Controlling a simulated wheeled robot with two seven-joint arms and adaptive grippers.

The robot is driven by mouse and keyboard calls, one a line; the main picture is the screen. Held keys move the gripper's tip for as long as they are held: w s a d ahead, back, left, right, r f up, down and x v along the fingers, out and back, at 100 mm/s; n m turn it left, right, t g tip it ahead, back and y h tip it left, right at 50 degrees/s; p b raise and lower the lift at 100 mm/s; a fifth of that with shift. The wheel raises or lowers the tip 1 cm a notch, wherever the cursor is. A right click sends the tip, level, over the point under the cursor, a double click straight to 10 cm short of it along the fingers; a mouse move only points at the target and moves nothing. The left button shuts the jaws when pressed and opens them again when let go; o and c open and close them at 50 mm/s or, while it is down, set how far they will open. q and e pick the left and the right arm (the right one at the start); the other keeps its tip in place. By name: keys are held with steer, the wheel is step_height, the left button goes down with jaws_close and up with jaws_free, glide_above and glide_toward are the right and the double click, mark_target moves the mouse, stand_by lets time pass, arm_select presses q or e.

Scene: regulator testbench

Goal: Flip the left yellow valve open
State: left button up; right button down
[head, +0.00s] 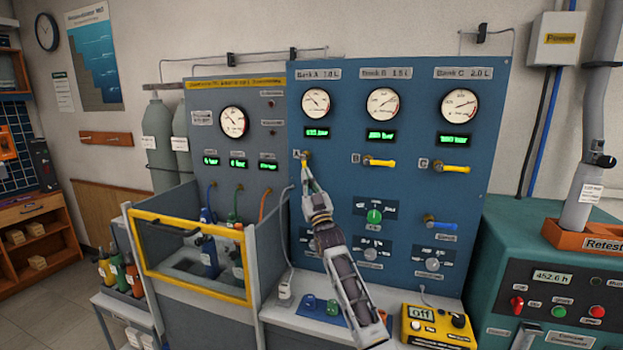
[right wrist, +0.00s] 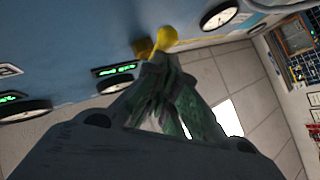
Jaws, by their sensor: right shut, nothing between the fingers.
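The left yellow valve (head: 306,159) is on the blue panel beside the label A, below the left gauge. Only a short part of its handle shows in the head view; my gripper's tip covers the rest, so its exact angle is hard to tell. In the right wrist view the yellow handle (right wrist: 165,38) lies right at the fingertips. My right gripper (head: 308,188) is shut and empty, its tip at or just below the valve; I cannot tell if it touches. The fingertips (right wrist: 158,62) also show in the right wrist view. My left gripper is not in view.
Two more yellow valves, B (head: 380,163) and C (head: 452,167), have handles pointing right. A blue-handled valve (head: 440,223) and several knobs sit lower on the panel. A yellow-framed enclosure (head: 190,287) stands at left. A yellow meter (head: 437,326) lies on the bench.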

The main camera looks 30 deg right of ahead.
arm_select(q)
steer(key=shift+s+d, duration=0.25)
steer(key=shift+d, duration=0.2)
arm_select(e)
steer(key=v, duration=1.2)
stand_by(0.4)
steer(key=shift+w, duration=0.1)
